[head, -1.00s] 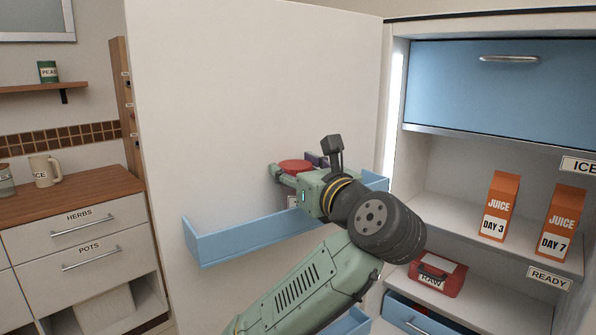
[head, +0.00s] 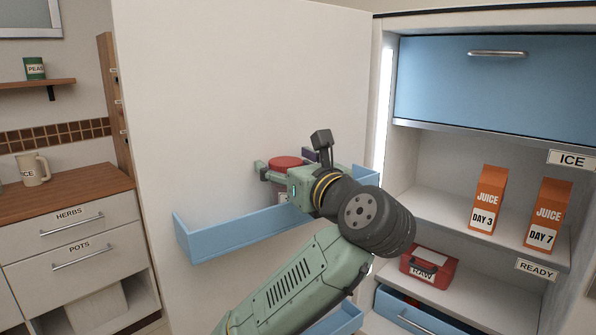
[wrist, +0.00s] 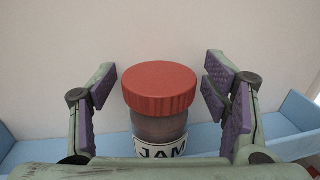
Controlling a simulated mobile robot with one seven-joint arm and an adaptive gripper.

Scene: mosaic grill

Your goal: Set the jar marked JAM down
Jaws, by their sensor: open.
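The JAM jar (wrist: 158,125) has a red lid and a white label, and stands upright at the blue door shelf (head: 225,240). Its red lid also shows in the head view (head: 285,161). In the wrist view there is a visible gap between the jar and the purple pads on both sides. The jar's base is hidden by my gripper and the shelf front.
The white door panel (head: 200,110) is close behind the jar. The shelf's left part looks empty.

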